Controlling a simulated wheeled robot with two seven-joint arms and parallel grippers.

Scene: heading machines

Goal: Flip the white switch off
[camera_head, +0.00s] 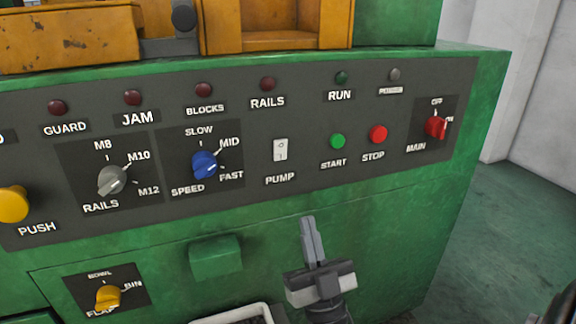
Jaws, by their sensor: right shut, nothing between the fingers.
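The white switch (280,150) is a small rocker above the PUMP label on the grey control panel (300,120). Its exact rocker position is too small to tell. My right gripper (310,222) is below the panel and a little right of the switch, with its fingers pointing up. It is shut and empty, and in the picture it is apart from the switch. My left gripper is not in view.
A blue SPEED knob (205,164) is left of the switch. Green START (337,141) and red STOP (377,134) buttons and a red MAIN knob (436,126) are to the right. A green block (215,258) protrudes below. A white-rimmed tray (245,314) is at the bottom.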

